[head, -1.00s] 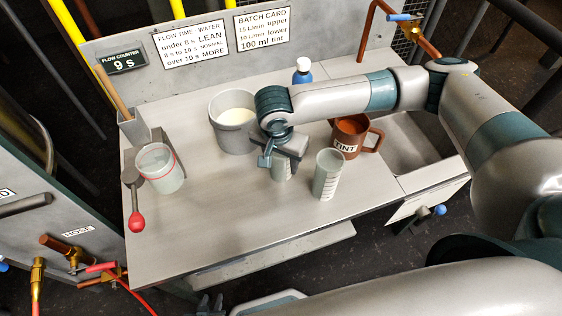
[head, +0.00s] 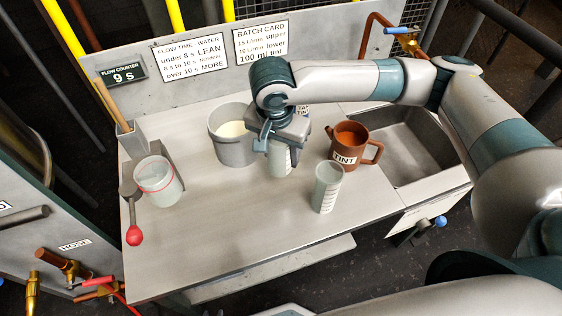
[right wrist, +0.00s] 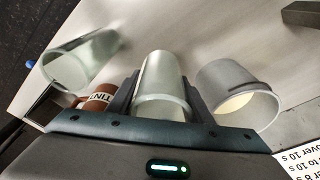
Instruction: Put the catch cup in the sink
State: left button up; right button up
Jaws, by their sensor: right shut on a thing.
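My right gripper (head: 280,133) is shut on a clear graduated cup (head: 280,160) and holds it upright, apparently above the bench. In the right wrist view the held cup (right wrist: 162,80) sits between the two fingers. A second, similar graduated cup (head: 327,188) stands on the bench to its right. A wider clear cup with a red ring (head: 158,183) stands at the left. I cannot tell from markings which is the catch cup. The sink (head: 412,150) is a grey basin at the bench's right end and looks empty. My left gripper is out of view.
A brown TINT mug (head: 348,146) stands between the held cup and the sink. A grey bucket with pale liquid (head: 231,150) is close left of the gripper. A red-knobbed lever (head: 133,234) is at the left. The bench's front middle (head: 230,220) is clear.

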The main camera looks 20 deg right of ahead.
jog(key=shift+r, duration=0.5)
pick_arm(q)
jog(key=shift+w+a, duration=0.15)
jog(key=shift+a, duration=0.35)
jog(key=shift+d, duration=0.25)
